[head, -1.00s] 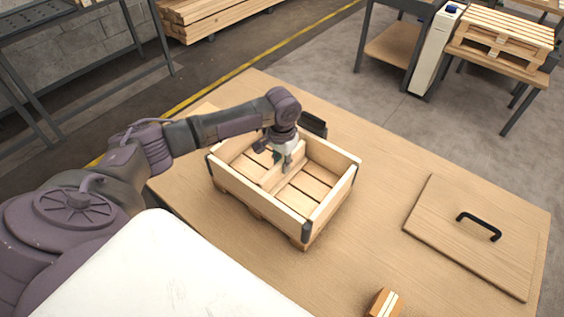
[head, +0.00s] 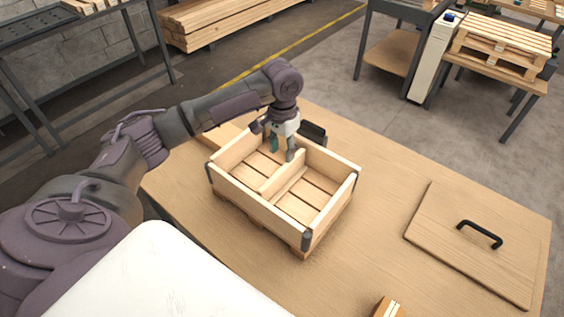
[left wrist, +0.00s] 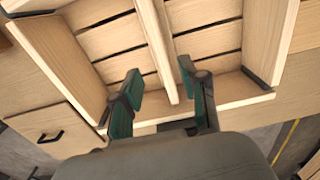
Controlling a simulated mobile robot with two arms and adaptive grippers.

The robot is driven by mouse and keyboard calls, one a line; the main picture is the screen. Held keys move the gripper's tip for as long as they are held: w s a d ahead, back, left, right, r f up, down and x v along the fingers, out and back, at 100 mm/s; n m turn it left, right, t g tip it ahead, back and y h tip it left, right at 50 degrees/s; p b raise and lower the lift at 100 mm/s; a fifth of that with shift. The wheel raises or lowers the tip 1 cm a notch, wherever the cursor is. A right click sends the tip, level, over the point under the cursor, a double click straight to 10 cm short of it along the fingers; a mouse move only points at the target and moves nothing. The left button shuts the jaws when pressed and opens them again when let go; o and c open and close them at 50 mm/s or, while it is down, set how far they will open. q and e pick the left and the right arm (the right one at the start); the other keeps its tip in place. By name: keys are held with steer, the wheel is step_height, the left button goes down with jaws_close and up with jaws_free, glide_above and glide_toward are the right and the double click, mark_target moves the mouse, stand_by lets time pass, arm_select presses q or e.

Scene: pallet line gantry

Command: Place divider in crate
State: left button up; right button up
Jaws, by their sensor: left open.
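The wooden crate (head: 250,192) stands on the table with its open top up. The divider (head: 284,178), a pale wooden board, stands upright across the middle of the crate and splits it into two compartments. My left gripper (head: 281,150) is open and empty above the crate's far part, apart from the divider. In the left wrist view, the divider (left wrist: 155,40) runs between the lines of the two spread teal fingertips, with the crate's slatted floor on both sides. My right gripper is not in view.
A flat wooden lid (head: 450,240) with a black handle lies at the table's right. A small wooden block (head: 387,308) sits at the bottom edge. The table between crate and lid is clear. A pallet stack (head: 500,45) stands on a bench beyond.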

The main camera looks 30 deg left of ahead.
arm_select(q)
steer(key=shift+r, duration=1.55)
